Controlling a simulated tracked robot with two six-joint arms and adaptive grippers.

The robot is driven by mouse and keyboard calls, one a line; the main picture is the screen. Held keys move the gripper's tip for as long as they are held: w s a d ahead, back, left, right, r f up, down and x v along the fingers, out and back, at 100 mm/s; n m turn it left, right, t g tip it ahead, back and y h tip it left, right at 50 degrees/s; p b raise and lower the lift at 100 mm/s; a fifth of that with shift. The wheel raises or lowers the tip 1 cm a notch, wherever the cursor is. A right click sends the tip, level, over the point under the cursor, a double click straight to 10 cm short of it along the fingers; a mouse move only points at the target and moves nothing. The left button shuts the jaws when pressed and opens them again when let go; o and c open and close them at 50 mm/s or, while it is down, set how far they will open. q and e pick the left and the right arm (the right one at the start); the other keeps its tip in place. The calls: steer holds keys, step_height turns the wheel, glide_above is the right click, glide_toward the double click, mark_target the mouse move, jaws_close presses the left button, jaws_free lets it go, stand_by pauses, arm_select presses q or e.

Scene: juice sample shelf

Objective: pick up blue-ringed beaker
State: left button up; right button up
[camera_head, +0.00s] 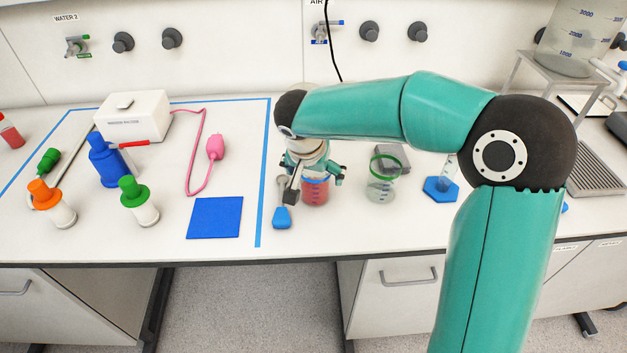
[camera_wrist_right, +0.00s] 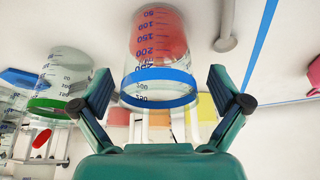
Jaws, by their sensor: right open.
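The blue-ringed beaker (camera_head: 316,193) holds red liquid and stands upright on the bench, right of the blue tape line. In the wrist view it (camera_wrist_right: 162,50) appears inverted, with its blue ring (camera_wrist_right: 159,88) nearest the gripper. My right gripper (camera_head: 317,180) is at the beaker, and its arm covers part of the scene above. In the wrist view the gripper (camera_wrist_right: 161,92) is open, with a finger on either side of the ring and gaps visible between fingers and glass. My left gripper is not in view.
A green-ringed beaker (camera_head: 381,182) stands close by on the right, with a grey block (camera_head: 394,157) behind it. A blue-ended spatula-like tool (camera_head: 282,216) lies just left of the blue-ringed beaker. A blue-based cylinder (camera_head: 441,187) stands farther right. Bare bench lies in front.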

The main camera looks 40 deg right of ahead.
steer(key=shift+w+d+f, duration=0.1)
steer(key=shift+d+f, duration=0.05)
steer(key=shift+f, duration=0.3)
steer(key=c, duration=1.3)
steer(key=shift+c, duration=0.4)
steer(key=shift+r, duration=0.2)
